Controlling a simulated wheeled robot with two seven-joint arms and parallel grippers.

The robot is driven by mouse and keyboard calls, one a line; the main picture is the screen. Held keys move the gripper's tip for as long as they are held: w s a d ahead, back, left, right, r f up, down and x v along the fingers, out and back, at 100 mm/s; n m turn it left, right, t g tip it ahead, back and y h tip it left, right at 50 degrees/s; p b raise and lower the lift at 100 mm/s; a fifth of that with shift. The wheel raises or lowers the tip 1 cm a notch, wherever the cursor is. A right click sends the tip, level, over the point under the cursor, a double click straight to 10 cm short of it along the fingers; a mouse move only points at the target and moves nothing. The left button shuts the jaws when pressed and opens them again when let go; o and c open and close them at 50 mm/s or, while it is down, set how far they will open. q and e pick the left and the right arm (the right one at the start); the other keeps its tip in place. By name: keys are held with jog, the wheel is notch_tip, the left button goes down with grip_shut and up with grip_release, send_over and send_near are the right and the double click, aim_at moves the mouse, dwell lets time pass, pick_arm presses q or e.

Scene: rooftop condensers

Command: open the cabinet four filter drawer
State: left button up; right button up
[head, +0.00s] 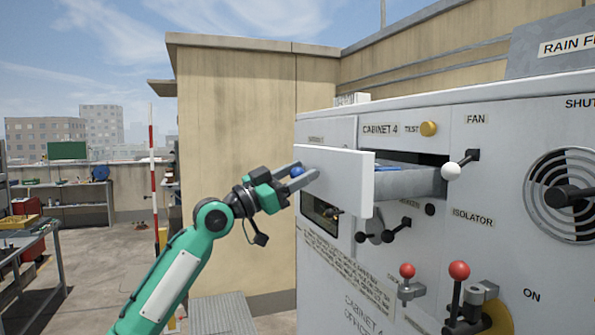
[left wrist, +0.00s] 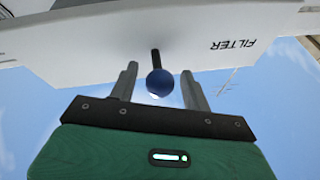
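The filter drawer (head: 340,178) of cabinet 4 stands well out from the cabinet face, and its grey tray side shows behind the white front panel. Its blue ball knob (head: 297,171) is on the front panel. In the left wrist view the panel (left wrist: 200,38) reads FILTER upside down, and the knob (left wrist: 160,82) stands on a dark stem. My left gripper (head: 303,172) is around the knob, one finger on each side. The left wrist view shows a gap between each finger and the knob, so it is open. My right gripper is not in view.
A workbench (head: 30,245) stands at the far left. The floor between is mostly free.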

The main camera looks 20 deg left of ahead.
pick_arm(q)
jog(key=shift+f, duration=0.1)
jog(key=shift+s+a+f+b, duration=0.2)
jog(key=shift+b, duration=0.1)
jog(key=b+v, duration=0.6)
jog(key=v, duration=0.7)
jog(key=shift+r, duration=0.15)
jog(key=shift+b, duration=0.3)
